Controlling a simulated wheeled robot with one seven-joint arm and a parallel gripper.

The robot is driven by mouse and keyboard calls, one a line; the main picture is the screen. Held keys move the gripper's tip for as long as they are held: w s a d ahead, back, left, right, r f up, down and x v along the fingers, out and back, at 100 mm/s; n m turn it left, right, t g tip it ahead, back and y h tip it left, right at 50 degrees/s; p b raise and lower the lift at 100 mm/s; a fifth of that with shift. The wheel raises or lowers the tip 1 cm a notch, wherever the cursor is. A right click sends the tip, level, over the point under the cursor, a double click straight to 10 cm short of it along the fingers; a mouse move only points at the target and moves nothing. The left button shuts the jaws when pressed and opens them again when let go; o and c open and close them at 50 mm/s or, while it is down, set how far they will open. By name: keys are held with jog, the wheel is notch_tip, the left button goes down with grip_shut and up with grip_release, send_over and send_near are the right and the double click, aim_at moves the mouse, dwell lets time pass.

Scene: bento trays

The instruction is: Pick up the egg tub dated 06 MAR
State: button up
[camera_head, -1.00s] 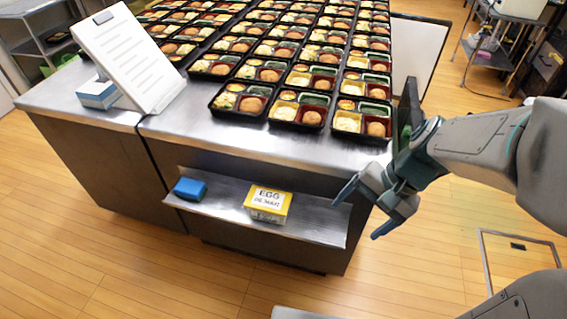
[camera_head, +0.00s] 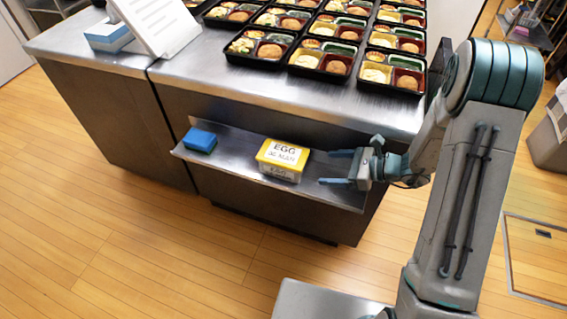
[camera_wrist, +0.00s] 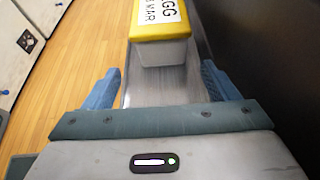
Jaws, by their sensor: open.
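The egg tub (camera_head: 282,159) sits on the low metal shelf on the front of the counter. It has a yellow lid and a white label reading EGG; the date line is blurred in the head view and ends in MAR in the wrist view (camera_wrist: 163,50), where its first part is cut off. My gripper (camera_head: 337,167) is open and empty just right of the tub, its fingers pointing at it. In the wrist view the tub lies ahead, beyond and between the two blue fingertips (camera_wrist: 162,80), not between the fingers themselves.
A blue sponge-like block (camera_head: 199,140) lies on the shelf (camera_head: 235,150) left of the tub.

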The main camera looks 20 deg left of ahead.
aim_at(293, 167)
jog(key=x, duration=0.7)
jog(key=shift+a+f, duration=0.2)
jog(key=shift+a, duration=0.1)
jog(key=x, duration=0.5)
jog(key=shift+w+f+b, duration=0.1)
jog(key=shift+f+b, duration=0.25)
jog(key=shift+b, duration=0.05)
jog(key=c, duration=1)
